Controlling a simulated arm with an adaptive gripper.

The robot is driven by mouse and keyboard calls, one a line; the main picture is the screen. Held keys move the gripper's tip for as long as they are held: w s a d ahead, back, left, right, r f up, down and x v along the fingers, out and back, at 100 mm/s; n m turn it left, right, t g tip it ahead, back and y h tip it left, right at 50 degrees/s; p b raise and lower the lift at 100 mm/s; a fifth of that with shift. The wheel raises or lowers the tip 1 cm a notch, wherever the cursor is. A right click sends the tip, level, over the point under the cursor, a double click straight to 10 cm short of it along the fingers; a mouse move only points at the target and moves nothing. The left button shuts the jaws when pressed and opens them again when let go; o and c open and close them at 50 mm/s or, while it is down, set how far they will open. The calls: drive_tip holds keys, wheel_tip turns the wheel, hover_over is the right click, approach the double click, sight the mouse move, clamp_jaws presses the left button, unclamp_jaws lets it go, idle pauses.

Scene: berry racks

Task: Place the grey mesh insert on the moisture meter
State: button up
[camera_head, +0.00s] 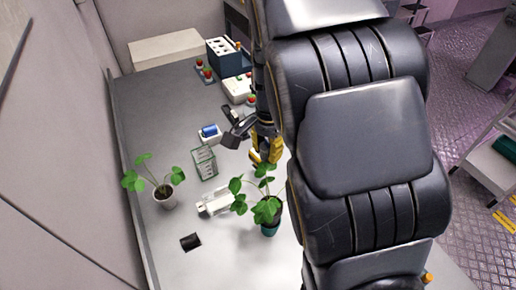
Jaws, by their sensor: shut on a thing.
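My gripper (265,157), with yellow-tipped fingers, hangs over the table at the middle, partly hidden by my own arm. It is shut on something. A dark grey angular piece (236,138) shows at its left side; I cannot tell for sure whether this is the mesh insert. A white device (214,204) lies on the table below and left of the gripper, apart from it, partly behind a plant's leaves. It may be the moisture meter, but its details are too small to tell.
A potted plant (165,195) stands at left, another (268,213) right of the white device. A clear box (204,163), a blue-and-white item (209,133) and a black square (190,242) are on the table (150,110). A dark blue box (223,58) stands at the back.

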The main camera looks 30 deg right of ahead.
drive_tip(key=w+d+f, duration=0.1)
drive_tip(key=w+f, duration=0.2)
drive_tip(key=w+d+f, duration=0.1)
drive_tip(key=w+f, duration=0.1)
drive_tip(key=w, duration=0.2)
drive_tip(key=w+d+f, duration=0.2)
drive_tip(key=w+f, duration=0.1)
drive_tip(key=w, duration=0.1)
drive_tip(key=shift+w+f, duration=0.15)
drive_tip(key=shift+f, duration=0.15)
drive_tip(key=shift+w+d+f, duration=0.1)
drive_tip(key=shift+w+f, duration=0.1)
drive_tip(key=shift+f, duration=0.15)
drive_tip(key=shift+w+f, duration=0.15)
drive_tip(key=shift+f, duration=1.45)
drive_tip(key=shift+f, duration=0.1)
drive_tip(key=o, duration=0.7)
drive_tip(key=shift+c, duration=0.2)
